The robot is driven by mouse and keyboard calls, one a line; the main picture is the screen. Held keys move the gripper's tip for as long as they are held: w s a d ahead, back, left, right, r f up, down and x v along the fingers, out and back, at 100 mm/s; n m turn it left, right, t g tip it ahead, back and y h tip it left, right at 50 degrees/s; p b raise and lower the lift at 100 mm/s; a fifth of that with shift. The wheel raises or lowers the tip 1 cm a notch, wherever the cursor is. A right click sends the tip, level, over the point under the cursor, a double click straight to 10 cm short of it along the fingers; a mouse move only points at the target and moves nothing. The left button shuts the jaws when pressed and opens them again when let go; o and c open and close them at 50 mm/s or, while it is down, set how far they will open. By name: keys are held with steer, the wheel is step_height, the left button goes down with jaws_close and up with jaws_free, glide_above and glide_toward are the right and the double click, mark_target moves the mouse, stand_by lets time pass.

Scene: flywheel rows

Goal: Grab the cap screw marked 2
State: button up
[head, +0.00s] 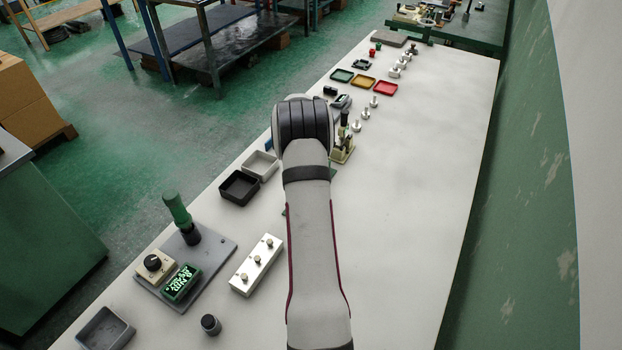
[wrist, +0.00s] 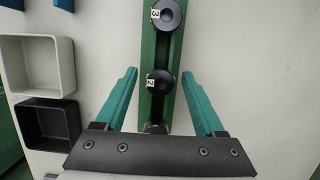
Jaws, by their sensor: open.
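The cap screw marked 2 (wrist: 160,84) is a round black head with a dark socket and a small white label, seated on a narrow green rack (wrist: 149,55) in the wrist view. My gripper (wrist: 160,73) is open, with one teal finger on each side of the rack and of this screw. I see no contact between the fingers and the screw. The cap screw marked 3 (wrist: 166,15) sits farther up the same rack. Another dark head (wrist: 155,128) is partly hidden by the gripper body. In the head view my arm hides the gripper and the screws.
A light grey tray (wrist: 74,64) and a black tray (wrist: 47,140) lie left of the rack. In the head view, a white block with several pegs (head: 257,265) and a grey plate with a green handle (head: 177,206) stand left of my arm. The bench's right side is clear.

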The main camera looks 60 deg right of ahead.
jaws_close()
stand_by(0.3)
